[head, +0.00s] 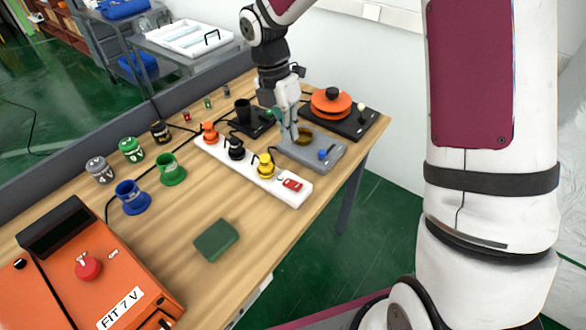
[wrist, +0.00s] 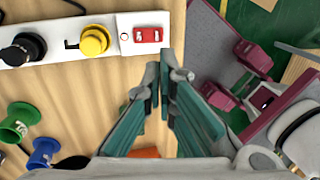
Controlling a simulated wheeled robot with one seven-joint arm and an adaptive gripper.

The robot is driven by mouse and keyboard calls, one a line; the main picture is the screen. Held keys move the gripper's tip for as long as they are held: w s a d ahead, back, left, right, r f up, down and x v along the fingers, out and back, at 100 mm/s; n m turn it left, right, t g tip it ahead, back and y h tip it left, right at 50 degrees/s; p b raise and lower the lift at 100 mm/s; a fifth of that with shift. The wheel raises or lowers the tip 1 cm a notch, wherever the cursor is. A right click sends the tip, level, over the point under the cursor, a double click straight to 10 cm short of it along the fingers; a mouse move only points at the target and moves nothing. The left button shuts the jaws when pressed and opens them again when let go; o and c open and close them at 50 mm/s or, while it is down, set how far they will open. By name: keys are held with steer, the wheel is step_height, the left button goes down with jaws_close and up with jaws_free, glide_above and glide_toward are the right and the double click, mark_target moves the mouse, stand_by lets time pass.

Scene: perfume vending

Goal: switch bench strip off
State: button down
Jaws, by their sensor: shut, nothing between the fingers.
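The bench strip (head: 228,160) is a long white power strip lying on the wooden table. Orange, black and yellow plugs stand in it, and a red rocker switch (head: 292,184) sits at its right end. In the wrist view the strip (wrist: 70,42) crosses the top left, with the red switch (wrist: 148,34) just beyond my fingertips. My gripper (wrist: 162,72) is shut and empty, its tips apart from the switch in the picture. In the head view my gripper (head: 288,132) hangs over the far side of the strip, near a grey device. I cannot tell whether the switch is on.
A grey device (head: 318,156) with a blue knob and a black base with an orange disc (head: 331,103) stand behind the strip. Blue (head: 132,197) and green (head: 171,170) cups are to the left. An orange machine (head: 88,268) fills the front left. A green pad (head: 216,240) lies nearer the front.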

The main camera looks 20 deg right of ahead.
steer(key=f, duration=0.1)
steer(key=p, duration=0.2)
glide_toward(298, 186)
steer(key=f, duration=0.3)
steer(key=s+f, duration=0.1)
steer(key=f, duration=0.1)
steer(key=shift+d, duration=0.3)
steer(key=shift+d+f+p, duration=0.15)
steer(key=shift+f+p, duration=0.2)
steer(key=shift+f, duration=0.6)
